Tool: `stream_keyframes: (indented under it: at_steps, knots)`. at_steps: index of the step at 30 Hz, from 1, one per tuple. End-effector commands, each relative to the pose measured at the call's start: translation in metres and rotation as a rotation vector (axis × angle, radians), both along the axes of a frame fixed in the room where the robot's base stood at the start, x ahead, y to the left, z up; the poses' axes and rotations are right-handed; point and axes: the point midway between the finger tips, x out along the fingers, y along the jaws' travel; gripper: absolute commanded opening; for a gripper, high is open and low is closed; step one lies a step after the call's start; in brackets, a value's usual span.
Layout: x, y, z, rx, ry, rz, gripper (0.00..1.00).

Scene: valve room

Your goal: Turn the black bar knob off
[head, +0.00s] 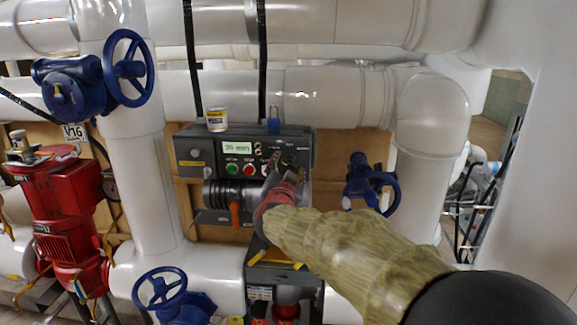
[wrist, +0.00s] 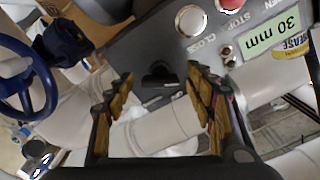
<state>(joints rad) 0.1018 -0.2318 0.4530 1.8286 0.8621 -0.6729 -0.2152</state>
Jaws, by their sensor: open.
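The grey control panel (head: 215,157) stands in the middle of the head view, with green, red and white buttons and a green-white "30 mm" label. In the wrist view, the black bar knob (wrist: 157,75) is on the panel face (wrist: 150,32), beside a white button (wrist: 190,20). My gripper (head: 288,168) is in front of the panel's right part and largely hides the knob in the head view. In the wrist view my gripper (wrist: 160,84) is open, with one finger on each side of the knob. I see no clear contact, and the fingers look empty.
Blue handwheels stand at upper left (head: 128,68), lower left (head: 160,288) and right (head: 380,190) of the panel. A small tin (head: 217,119) and a blue padlock (head: 273,125) are at its top edge. An orange lever (head: 234,213) sits below. White pipes surround the panel.

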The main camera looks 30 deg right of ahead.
Motion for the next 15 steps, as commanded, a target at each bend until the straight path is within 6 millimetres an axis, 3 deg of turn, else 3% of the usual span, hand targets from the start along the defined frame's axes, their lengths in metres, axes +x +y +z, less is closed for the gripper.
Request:
stream_keyframes:
  at_steps: [13,15]
  knots:
    - [0.0106,-0.0068,0.0005,-0.001,0.000,0.002,0.55]
    - [0.0106,-0.0068,0.0005,-0.001,0.000,0.002,0.51]
